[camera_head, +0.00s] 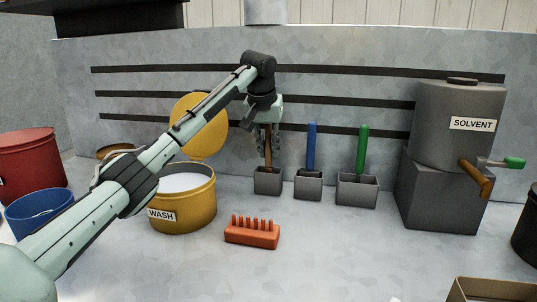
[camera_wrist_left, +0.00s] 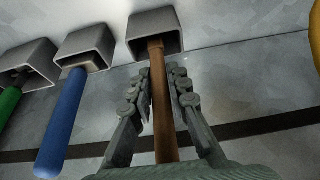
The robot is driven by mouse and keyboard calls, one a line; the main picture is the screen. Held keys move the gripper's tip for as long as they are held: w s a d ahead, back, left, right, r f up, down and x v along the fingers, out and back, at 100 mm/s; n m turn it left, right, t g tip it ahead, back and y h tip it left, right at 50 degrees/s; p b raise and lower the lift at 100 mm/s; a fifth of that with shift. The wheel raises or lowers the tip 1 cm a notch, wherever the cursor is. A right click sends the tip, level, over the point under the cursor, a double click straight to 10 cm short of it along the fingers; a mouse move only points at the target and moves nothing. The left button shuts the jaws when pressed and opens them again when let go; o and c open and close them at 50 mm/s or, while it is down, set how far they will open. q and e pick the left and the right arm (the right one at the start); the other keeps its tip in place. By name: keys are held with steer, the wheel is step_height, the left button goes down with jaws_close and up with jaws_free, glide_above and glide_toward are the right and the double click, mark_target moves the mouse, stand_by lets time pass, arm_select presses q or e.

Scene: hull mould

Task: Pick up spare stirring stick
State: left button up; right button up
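A brown wooden stick (camera_head: 268,152) stands upright in the leftmost of three small grey holders (camera_head: 267,182) by the back wall; I take it as the stirring stick. My left gripper (camera_head: 269,146) points down over this holder with its fingers on either side of the stick. In the left wrist view, the stick (camera_wrist_left: 160,105) runs between the two fingers (camera_wrist_left: 161,80), with narrow gaps beside it, so the gripper looks open. The stick's foot is hidden inside the holder (camera_wrist_left: 155,30). My right gripper is not in view.
A blue-handled tool (camera_head: 311,146) and a green-handled tool (camera_head: 362,148) stand in the holders to the right. A yellow WASH bucket (camera_head: 190,211) sits under my left arm. An orange pegged block (camera_head: 252,235) lies in front. A grey SOLVENT drum (camera_head: 455,145) stands right.

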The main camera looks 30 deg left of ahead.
arm_select(q)
jaws_close()
steer(key=shift+r, duration=0.15)
